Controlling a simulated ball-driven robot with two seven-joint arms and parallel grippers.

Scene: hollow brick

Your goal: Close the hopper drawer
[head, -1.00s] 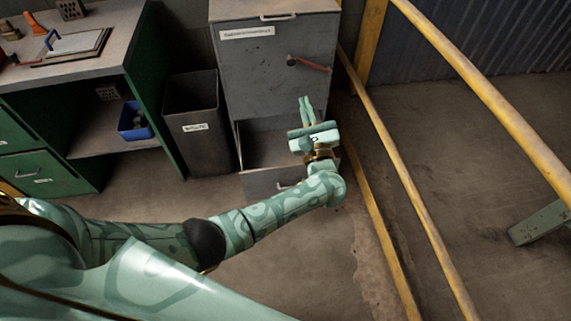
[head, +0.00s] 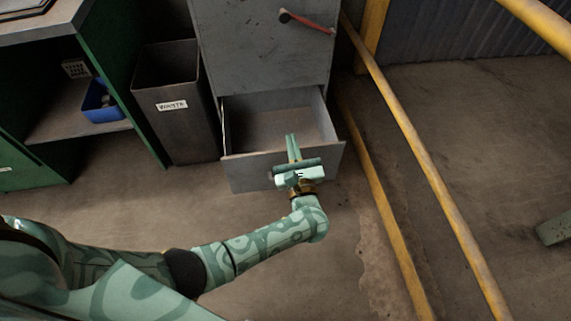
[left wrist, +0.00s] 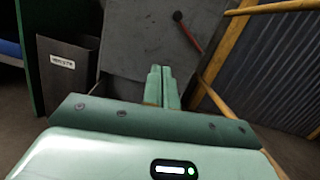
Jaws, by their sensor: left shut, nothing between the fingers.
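The hopper drawer (head: 240,170) is the low drawer of a grey metal cabinet (head: 262,62). It stands pulled out, and its inside looks empty. My left gripper (head: 293,137) is shut and empty. In the head view its fingertips overlap the top of the drawer front, right of its middle; I cannot tell whether they touch it. My gripper hides part of the drawer front, including most of its handle. In the left wrist view the shut fingers (left wrist: 162,72) point toward the grey cabinet (left wrist: 140,40). My right gripper is not in view.
A dark waste bin (head: 180,120) stands left of the cabinet. A green workbench (head: 110,60) with a blue box (head: 103,102) on its shelf is farther left. Yellow rails (head: 415,150) run along the right. The floor before the drawer is bare.

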